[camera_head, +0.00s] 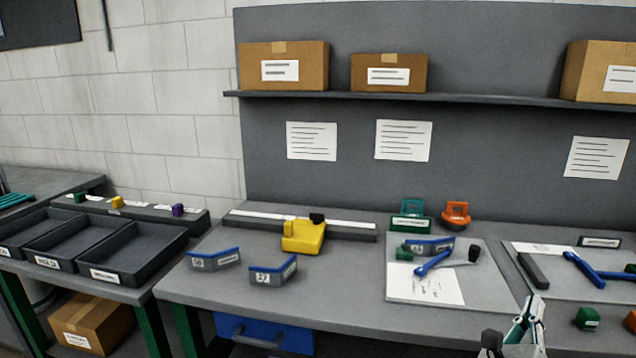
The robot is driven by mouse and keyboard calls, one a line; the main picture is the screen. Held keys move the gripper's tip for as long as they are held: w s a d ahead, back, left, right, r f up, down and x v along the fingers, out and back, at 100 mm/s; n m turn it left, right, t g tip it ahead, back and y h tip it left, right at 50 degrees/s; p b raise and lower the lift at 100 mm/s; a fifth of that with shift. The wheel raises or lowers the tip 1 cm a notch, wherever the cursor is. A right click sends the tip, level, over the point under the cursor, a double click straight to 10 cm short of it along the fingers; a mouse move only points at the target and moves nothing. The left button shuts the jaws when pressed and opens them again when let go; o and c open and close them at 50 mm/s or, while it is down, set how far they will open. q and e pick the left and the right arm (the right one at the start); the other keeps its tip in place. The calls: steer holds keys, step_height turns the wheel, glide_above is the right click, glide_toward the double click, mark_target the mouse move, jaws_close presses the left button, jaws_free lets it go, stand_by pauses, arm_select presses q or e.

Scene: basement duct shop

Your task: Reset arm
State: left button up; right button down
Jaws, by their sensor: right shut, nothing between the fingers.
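My right gripper (527,322) shows at the bottom edge, right of centre, in front of the workbench (350,292). It is shut and holds nothing. Only its front end shows; the rest of that arm is cut off by the frame. My left gripper is out of view.
On the bench are a yellow tool (303,236), two blue-edged angled pieces (214,260) (273,272), a board with paper (425,288) and blue-handled tools (582,268). A green block (587,318) lies near my right gripper. Dark trays (133,262) stand left. The bench's front middle is clear.

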steer(key=s+a+f+n+t+y, duration=0.1)
steer(key=a+f+n+t+y, duration=0.2)
steer(key=a+n+t+y, duration=1.05)
steer(key=s+a+f+n+g+y+p, duration=0.1)
steer(key=s+a+f+n+g+y, duration=0.1)
steer(key=a+f+n+g, duration=0.45)
steer(key=s+a+f+n+g+y, duration=0.15)
steer(key=f+n+g, duration=0.25)
steer(key=f+n, duration=0.6)
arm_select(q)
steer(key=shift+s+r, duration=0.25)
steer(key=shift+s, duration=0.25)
arm_select(e)
steer(key=s+d+f+n+g, duration=0.1)
steer(key=s+f+n+g, duration=0.6)
steer(key=s+f+n, duration=0.3)
steer(key=s+f, duration=0.4)
steer(key=f, duration=0.3)
steer(key=shift+d+f+n+h, duration=0.15)
steer(key=shift+f+n+h, duration=0.15)
steer(key=shift+f, duration=0.1)
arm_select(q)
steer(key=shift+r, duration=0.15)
arm_select(e)
steer(key=shift+w, duration=0.1)
